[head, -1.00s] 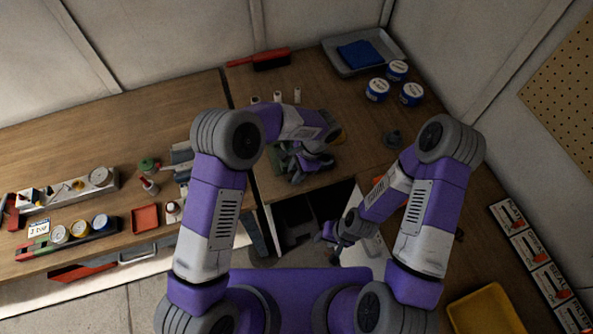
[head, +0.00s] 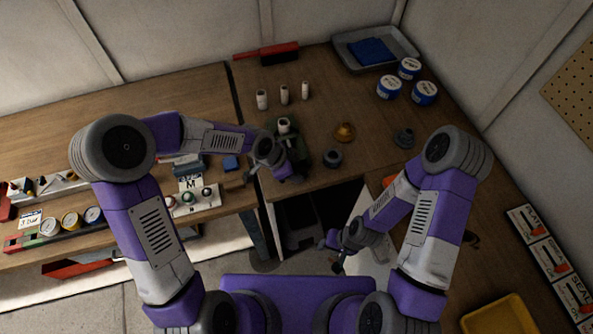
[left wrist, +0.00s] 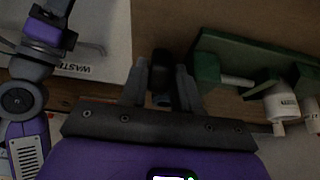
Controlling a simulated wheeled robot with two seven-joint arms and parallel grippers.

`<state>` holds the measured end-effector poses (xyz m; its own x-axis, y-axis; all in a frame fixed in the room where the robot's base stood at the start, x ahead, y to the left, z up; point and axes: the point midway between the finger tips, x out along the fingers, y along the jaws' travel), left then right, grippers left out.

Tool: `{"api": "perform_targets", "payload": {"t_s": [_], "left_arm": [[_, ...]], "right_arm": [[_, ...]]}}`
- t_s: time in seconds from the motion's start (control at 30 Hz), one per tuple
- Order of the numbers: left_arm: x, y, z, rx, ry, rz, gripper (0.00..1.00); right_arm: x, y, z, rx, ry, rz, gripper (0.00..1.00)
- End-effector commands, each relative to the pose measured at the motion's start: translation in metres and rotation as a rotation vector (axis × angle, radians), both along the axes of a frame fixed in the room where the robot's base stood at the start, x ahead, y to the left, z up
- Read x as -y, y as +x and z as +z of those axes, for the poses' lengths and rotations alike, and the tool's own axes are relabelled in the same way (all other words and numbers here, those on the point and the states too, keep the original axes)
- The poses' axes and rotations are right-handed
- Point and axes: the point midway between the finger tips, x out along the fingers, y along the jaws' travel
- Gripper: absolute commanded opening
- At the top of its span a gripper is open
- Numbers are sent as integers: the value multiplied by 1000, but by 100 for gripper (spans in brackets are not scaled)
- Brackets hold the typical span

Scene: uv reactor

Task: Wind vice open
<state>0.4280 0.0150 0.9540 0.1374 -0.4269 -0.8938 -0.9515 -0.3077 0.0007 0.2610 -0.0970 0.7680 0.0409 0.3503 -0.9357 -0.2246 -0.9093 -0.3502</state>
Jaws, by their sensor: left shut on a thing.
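The green vice (head: 298,150) stands at the front edge of the wooden bench, partly behind my left gripper. A white cylinder (head: 284,126) shows at its jaws. In the left wrist view the green vice (left wrist: 208,68) is at the right, with its metal bars and the white labelled cylinder (left wrist: 282,104). My left gripper (head: 282,172) is low at the front left of the vice. Its fingers (left wrist: 160,82) are shut around a dark piece, seemingly the vice handle, mostly hidden between them. My right gripper (head: 337,265) hangs empty in front of the bench; its finger gap is too small to judge.
Several white bottles (head: 284,94) stand behind the vice. A dark round part (head: 332,158) and a brass part (head: 344,131) are to its right. Blue-and-white tins (head: 389,87) and a grey tray (head: 346,55) are farther back. A yellow tray (head: 492,317) is at the lower right.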

Motion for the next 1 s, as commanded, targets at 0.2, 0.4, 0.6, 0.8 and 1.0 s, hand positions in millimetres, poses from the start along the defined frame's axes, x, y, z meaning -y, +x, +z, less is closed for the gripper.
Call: {"api": "perform_targets", "payload": {"t_s": [0.2,0.4,0.6,0.8,1.0], "left_arm": [[-5,-2,-4,43,-160,6,1],[-6,-3,-8,81,-279,6,1],[-7,-4,-11,109,-361,2,1],[-7,-4,-11,124,-405,0,0],[-8,-4,-11,132,-418,0,0]], "right_arm": [[0,0,6,0,0,0,37],[0,0,8,0,0,0,37],[0,0,7,0,0,0,37],[0,0,6,0,0,0,37],[0,0,6,0,0,0,37]]}}
